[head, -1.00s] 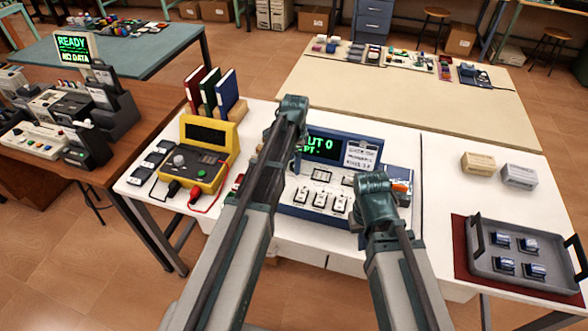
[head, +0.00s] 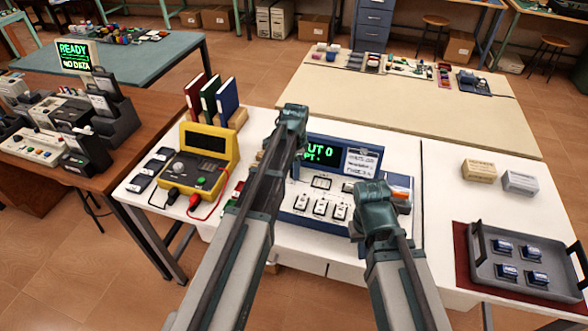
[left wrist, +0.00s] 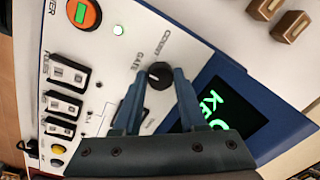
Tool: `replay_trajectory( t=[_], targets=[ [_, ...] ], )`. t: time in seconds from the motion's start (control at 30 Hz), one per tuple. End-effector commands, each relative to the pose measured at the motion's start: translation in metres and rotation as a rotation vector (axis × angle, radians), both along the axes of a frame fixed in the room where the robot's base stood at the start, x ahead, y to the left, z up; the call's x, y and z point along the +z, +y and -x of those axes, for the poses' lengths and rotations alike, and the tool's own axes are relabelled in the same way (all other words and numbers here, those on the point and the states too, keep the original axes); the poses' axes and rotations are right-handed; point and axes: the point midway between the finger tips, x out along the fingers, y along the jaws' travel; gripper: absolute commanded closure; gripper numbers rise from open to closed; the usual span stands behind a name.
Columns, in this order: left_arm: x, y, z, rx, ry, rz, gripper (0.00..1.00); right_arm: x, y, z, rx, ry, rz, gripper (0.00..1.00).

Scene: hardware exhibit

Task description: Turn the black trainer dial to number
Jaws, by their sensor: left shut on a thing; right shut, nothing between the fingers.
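The trainer (head: 312,226) is a white panel with a blue housing on the white table; its green-lit screen (head: 322,153) partly shows "UT 0". The black dial (left wrist: 159,74) has a small white mark and sits beside the words COUNT and GATE in the left wrist view. My left gripper (left wrist: 160,76) is shut on the dial, one finger on each side; its arm hides the dial in the head view. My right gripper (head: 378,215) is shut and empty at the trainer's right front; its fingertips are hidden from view.
A yellow meter (head: 207,155) with leads stands left of the trainer, with books (head: 227,98) behind. A grey tray (head: 495,272) and two small boxes (head: 478,170) are on the right. An orange power switch (left wrist: 84,15) and several white switches (left wrist: 70,73) are near the dial.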

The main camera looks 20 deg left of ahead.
Motion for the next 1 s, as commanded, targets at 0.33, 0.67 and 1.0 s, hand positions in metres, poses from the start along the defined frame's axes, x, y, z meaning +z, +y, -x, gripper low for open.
replay_trajectory(
  t=[0.33, 0.67, 1.0],
  targets=[
    [0.0000, -0.0007, -0.0004, 0.174, -0.001, 0.000, 1.00, 0.0000, 0.0000, 0.0000, 0.000, 0.000, 0.000, 1.00],
    [0.0000, -0.0012, -0.0003, 0.457, 0.000, 0.000, 1.00, 0.0000, 0.0000, 0.0000, 0.000, 0.000, 0.000, 1.00],
    [0.0000, -0.0015, -0.0006, 0.681, -0.001, 0.000, 1.00, -0.0001, 0.0000, 0.0000, 0.000, 0.000, 0.000, 1.00]
  ],
)
